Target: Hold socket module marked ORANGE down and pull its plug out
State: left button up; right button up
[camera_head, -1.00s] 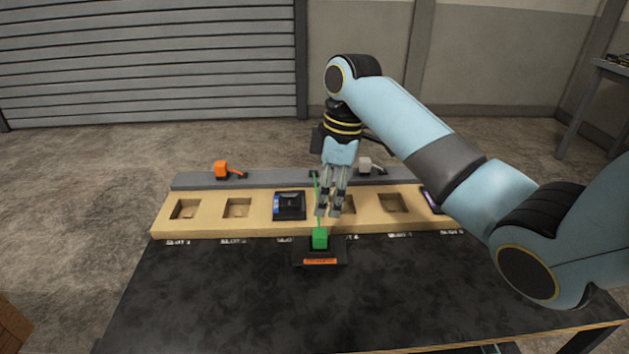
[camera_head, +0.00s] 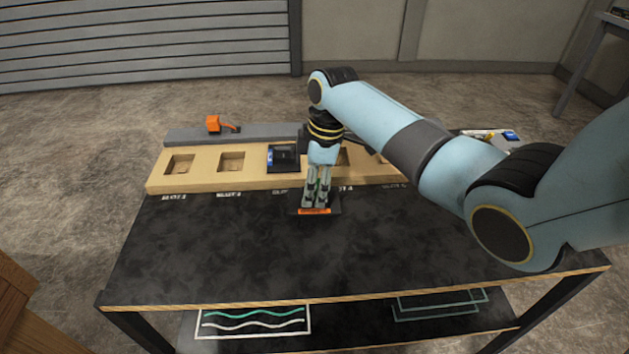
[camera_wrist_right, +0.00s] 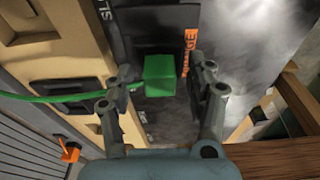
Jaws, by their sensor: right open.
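The socket module (camera_head: 314,211) with the orange label stands on the black tabletop in front of the wooden slot board. In the right wrist view its dark body and orange label (camera_wrist_right: 191,50) show, with the lettering partly hidden. A green plug (camera_wrist_right: 160,75) sits on the module, its green cable running left. My right gripper (camera_head: 315,203) points down over the module, open, and in the right wrist view its fingers appear on either side of the plug. In the head view the fingers hide most of the plug. My left gripper is not in view.
The slot board (camera_head: 205,180) has empty recesses and one black module (camera_head: 284,157) seated in it. An orange plug (camera_head: 213,124) rests on the grey rail (camera_head: 185,134) behind. The black tabletop (camera_head: 230,245) in front is clear.

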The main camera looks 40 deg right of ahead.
jog(key=c, duration=1.1)
jog(key=o, duration=1.1)
jog(key=shift+r, duration=0.1)
notch_tip(320, 180, up, 12)
jog(key=s+d, duration=0.1)
jog(key=shift+d+f, duration=0.2)
